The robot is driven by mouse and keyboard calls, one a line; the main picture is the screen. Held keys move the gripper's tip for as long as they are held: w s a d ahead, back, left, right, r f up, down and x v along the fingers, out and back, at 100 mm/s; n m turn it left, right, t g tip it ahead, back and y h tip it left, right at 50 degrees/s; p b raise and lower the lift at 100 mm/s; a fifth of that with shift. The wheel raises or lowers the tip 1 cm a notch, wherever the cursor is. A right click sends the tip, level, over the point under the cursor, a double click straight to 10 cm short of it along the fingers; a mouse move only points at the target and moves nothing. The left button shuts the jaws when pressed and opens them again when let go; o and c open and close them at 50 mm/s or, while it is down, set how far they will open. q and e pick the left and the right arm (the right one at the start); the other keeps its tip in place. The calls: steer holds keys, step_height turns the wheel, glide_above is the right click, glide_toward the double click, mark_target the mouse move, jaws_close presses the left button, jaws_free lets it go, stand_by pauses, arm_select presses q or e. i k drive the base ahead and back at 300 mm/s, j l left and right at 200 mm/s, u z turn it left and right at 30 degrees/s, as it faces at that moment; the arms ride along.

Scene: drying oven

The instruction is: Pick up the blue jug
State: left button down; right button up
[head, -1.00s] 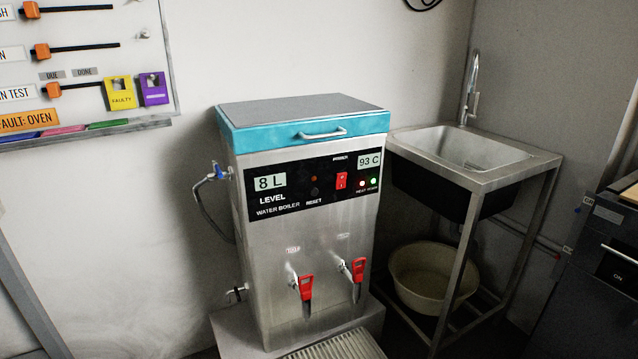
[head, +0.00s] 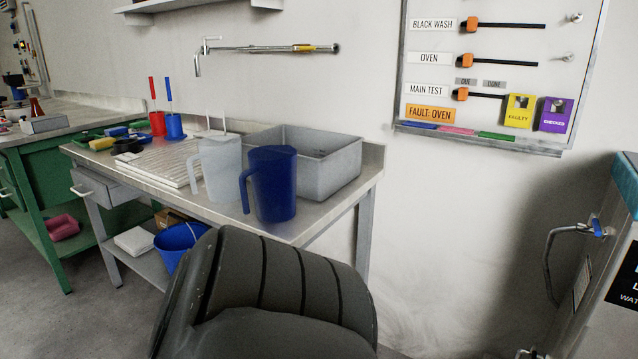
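The blue jug (head: 275,186) stands upright near the front right of a grey metal bench (head: 325,214), with its handle pointing left. A translucent white jug (head: 219,168) stands just left of it, its handle also on the left. A grey basin (head: 330,165) sits behind the blue jug. Neither of my grippers shows in the head view, so I cannot see how they stand.
A dark padded seat back (head: 290,290) is in front of the bench, partly hiding its lower shelf and a blue bucket (head: 176,243). A green bench (head: 72,190) is at the left. The water boiler (head: 600,285) is at the right.

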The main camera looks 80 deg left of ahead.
mark_target(272, 170)
steer(key=u, duration=2.75)
